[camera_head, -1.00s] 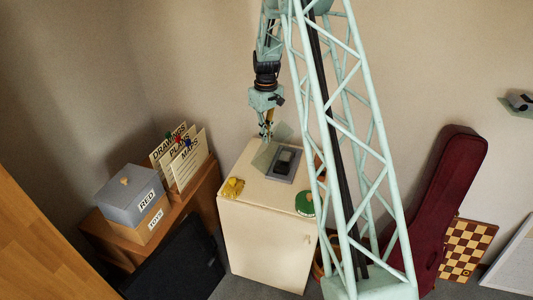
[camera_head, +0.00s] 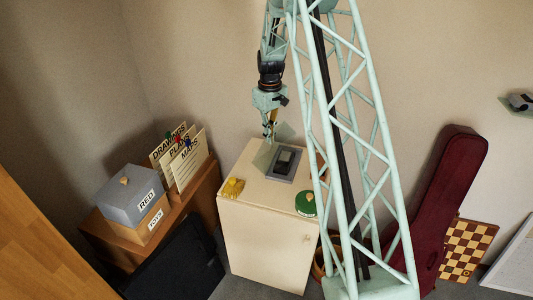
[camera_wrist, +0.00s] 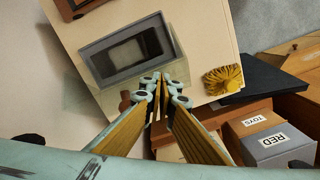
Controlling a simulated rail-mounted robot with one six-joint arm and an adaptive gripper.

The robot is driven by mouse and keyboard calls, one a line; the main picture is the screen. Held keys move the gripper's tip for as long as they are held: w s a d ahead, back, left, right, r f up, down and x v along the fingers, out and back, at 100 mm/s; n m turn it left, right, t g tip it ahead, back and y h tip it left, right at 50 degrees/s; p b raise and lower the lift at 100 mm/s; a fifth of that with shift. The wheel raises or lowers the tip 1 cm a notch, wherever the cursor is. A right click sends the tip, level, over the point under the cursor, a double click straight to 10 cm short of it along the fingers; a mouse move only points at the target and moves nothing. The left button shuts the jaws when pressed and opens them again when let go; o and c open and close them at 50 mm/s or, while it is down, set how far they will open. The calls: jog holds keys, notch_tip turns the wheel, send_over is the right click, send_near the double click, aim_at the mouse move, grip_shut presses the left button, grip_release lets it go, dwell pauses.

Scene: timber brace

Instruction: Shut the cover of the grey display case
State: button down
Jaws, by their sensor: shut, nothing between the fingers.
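The grey display case (camera_head: 283,165) sits on top of a cream cabinet, with a dark item inside. Its clear cover (camera_head: 262,157) stands open, raised at the left side of the case. The wrist view shows the case (camera_wrist: 88,54) from above, with the see-through cover (camera_wrist: 85,98) along the near edge. My gripper (camera_head: 270,138) is shut and empty, pointing down close to the cover's upper part. In the wrist view its fingertips (camera_wrist: 163,86) are together beside the case's near edge; I cannot tell whether they touch the cover.
The cream cabinet (camera_head: 262,225) also carries a yellow ribbed object (camera_head: 233,187) at front left and a green round tin (camera_head: 305,203) at front right. A shelf with the RED box (camera_head: 125,203) and card files (camera_head: 185,160) stands left. A dark red instrument case (camera_head: 445,200) leans right.

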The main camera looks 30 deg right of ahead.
aim_at(275, 145)
jog(key=shift+s+d, duration=0.5)
jog(key=shift+s, duration=0.15)
dwell(0.4)
jog(key=shift+s+f+b, duration=0.1)
jog(key=shift+f+b, duration=0.2)
jog(key=shift+b, duration=0.05)
jog(key=shift+s+f+b, duration=0.3)
jog(key=shift+s+f, duration=0.1)
jog(key=shift+f, duration=0.15)
jog(key=shift+s+f, duration=0.15)
jog(key=shift+f, duration=0.1)
dwell(0.5)
jog(key=shift+d, duration=0.1)
jog(key=shift+w+r+p, duration=0.3)
jog(key=shift+r, duration=0.65)
jog(key=shift+d+r+p, duration=0.15)
jog(key=shift+r+p, duration=0.4)
jog(key=shift+r, duration=0.85)
jog(key=shift+r+p, duration=1)
jog(key=shift+r, duration=1.45)
